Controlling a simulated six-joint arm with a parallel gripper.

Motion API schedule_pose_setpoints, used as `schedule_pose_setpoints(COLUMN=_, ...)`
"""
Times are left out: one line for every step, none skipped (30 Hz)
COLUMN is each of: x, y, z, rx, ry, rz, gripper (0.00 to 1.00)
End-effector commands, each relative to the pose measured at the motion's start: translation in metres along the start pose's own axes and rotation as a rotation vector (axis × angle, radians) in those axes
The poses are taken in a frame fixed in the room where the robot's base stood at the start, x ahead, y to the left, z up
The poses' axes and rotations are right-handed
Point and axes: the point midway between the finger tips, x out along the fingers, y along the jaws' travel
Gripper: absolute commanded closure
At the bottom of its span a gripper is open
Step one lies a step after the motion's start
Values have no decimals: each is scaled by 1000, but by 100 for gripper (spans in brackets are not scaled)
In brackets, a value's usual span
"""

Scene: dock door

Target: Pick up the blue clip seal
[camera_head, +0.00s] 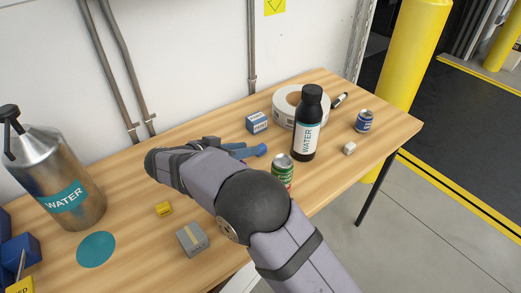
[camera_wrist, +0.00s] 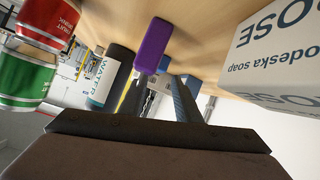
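A small bright blue piece (camera_head: 261,150), which looks like the blue clip seal, lies on the wooden table between a soap box and a green can. My gripper (camera_head: 236,150) reaches right, low over the table, close beside it. Slim blue-grey parts meet there, and I cannot clearly separate fingers from seal. In the wrist view a dark ribbed blue strip (camera_wrist: 183,98) runs out from the dark bar of my gripper, with a blue patch at its far end. Whether the fingers are shut on anything is unclear.
The soap box (camera_wrist: 275,55) is close on one side, the green can (camera_wrist: 22,82) on the other. A purple block (camera_wrist: 153,45) lies ahead. The black water bottle (camera_head: 306,122), tape roll (camera_head: 283,111) and blue can (camera_head: 363,121) stand right; a metal bottle (camera_head: 55,170) stands left.

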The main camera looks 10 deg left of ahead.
Motion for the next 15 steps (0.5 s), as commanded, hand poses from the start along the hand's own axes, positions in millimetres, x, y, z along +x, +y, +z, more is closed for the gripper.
schedule_pose_setpoints(x=2, y=0, z=0, rx=-1, ry=0, rz=1, gripper=70)
schedule_pose_setpoints(x=4, y=0, z=0, rx=-1, ry=0, rz=2, gripper=70)
schedule_pose_setpoints(x=7, y=0, z=0, rx=-1, ry=0, rz=2, gripper=70)
schedule_pose_setpoints(x=9, y=0, z=1, rx=-1, ry=0, rz=1, gripper=70)
schedule_pose_setpoints(x=12, y=0, z=1, rx=-2, ry=0, rz=1, gripper=70)
schedule_pose_setpoints(x=17, y=1, z=1, rx=-2, ry=-1, rz=3, gripper=70)
schedule_pose_setpoints(x=21, y=1, z=1, rx=-2, ry=-1, rz=4, gripper=70)
schedule_pose_setpoints(x=25, y=1, z=2, rx=-1, ry=-2, rz=4, gripper=70)
schedule_pose_setpoints(x=30, y=1, z=2, rx=-1, ry=-2, rz=3, gripper=70)
schedule_pose_setpoints(x=34, y=1, z=2, rx=-1, ry=-2, rz=3, gripper=70)
schedule_pose_setpoints(x=38, y=1, z=2, rx=-1, ry=-1, rz=3, gripper=70)
schedule_pose_setpoints(x=42, y=1, z=2, rx=-1, ry=-1, rz=3, gripper=70)
schedule_pose_setpoints(x=45, y=0, z=2, rx=-1, ry=-1, rz=2, gripper=70)
schedule_pose_setpoints(x=48, y=0, z=2, rx=-1, ry=-1, rz=1, gripper=70)
schedule_pose_setpoints(x=50, y=0, z=2, rx=-1, ry=-1, rz=1, gripper=70)
